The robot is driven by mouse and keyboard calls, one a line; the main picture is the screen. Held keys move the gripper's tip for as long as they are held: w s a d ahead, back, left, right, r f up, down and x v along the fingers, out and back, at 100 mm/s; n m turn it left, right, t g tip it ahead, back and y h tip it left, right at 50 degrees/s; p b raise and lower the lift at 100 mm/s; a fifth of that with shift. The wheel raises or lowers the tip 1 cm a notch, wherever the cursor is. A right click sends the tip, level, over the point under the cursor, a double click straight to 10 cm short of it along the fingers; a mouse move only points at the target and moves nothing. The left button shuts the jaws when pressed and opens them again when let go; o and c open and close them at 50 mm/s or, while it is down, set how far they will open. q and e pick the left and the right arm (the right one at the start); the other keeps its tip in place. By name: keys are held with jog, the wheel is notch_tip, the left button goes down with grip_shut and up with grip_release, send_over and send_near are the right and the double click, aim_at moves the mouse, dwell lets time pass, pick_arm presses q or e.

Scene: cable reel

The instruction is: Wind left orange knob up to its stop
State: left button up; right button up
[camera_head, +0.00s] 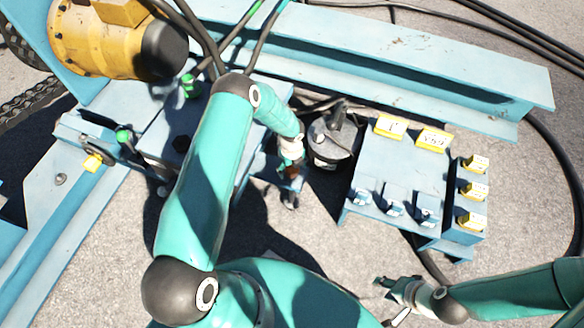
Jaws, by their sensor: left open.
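My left gripper (290,186) hangs pointing down beside the blue machine block, just left of a dark grey round housing. It is small and dark here. I cannot tell whether it touches anything. A small brownish-orange spot (291,171) shows at the gripper; I cannot tell whether it is a knob or part of the gripper. No orange knob can be made out clearly; my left arm covers part of the blue block. My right gripper (388,298) is low at the right, over bare ground, with its fingers apart and empty.
A blue control box (405,165) with yellow labels and several switches stands right of the grey housing (331,143). A green knob (123,136) and a yellow motor (100,38) are at left. A long blue beam (400,60) crosses behind. Black cables lie around.

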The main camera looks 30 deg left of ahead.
pick_arm(q)
jog(key=c, duration=1.1)
